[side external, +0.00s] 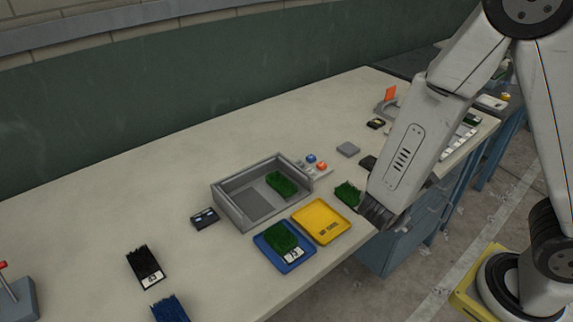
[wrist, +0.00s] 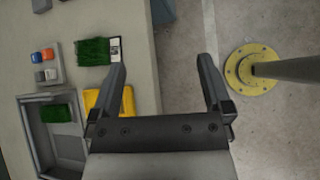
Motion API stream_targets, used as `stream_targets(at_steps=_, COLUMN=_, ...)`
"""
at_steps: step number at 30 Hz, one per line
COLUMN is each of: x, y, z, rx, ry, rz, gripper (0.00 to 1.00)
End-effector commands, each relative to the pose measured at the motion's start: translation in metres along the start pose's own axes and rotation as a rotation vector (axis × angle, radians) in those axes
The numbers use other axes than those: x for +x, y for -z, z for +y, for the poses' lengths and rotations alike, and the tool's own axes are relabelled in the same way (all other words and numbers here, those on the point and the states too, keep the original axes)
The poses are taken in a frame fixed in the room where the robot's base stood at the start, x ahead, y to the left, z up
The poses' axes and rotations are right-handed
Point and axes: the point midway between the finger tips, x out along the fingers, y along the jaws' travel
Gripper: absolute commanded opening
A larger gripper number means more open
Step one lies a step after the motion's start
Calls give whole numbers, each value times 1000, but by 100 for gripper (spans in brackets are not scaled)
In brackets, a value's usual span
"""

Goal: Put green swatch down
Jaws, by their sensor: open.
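Three green swatches show in the side view. One green swatch (side external: 281,183) lies in the grey tray (side external: 227,206). One (side external: 280,236), with a white label, lies on the blue tray (side external: 262,253). One (side external: 346,192) lies on the table close to my gripper (side external: 378,212) and is partly hidden by my arm. In the wrist view, a green swatch (wrist: 92,52) with a white label lies left of my gripper (wrist: 165,75), apart from it. Another green swatch (wrist: 56,113) shows in the grey tray (wrist: 27,125). My gripper is open and empty, at the table's front edge.
An empty yellow tray (side external: 321,221) sits beside the blue tray. A block with coloured buttons (side external: 312,166) stands behind the grey tray. A black swatch (side external: 144,262) and a blue swatch (side external: 169,309) lie at left. Bare floor (wrist: 185,45) shows between my fingers.

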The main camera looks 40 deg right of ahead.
Motion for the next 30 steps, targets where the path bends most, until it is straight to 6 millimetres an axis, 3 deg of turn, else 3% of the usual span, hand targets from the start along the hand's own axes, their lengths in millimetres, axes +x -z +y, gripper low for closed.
stream_targets(at_steps=6, x=-8, y=-4, z=-17, rx=334, ry=223, rz=140, gripper=100)
stream_targets(at_steps=12, x=-22, y=-1, z=-18, rx=653, ry=386, rz=283, gripper=100)
stream_targets(at_steps=24, x=-52, y=-7, z=21, rx=1288, ry=575, rz=566, gripper=100)
stream_targets(at_steps=30, x=-58, y=-14, z=35, rx=1444, ry=600, rz=631, gripper=100)
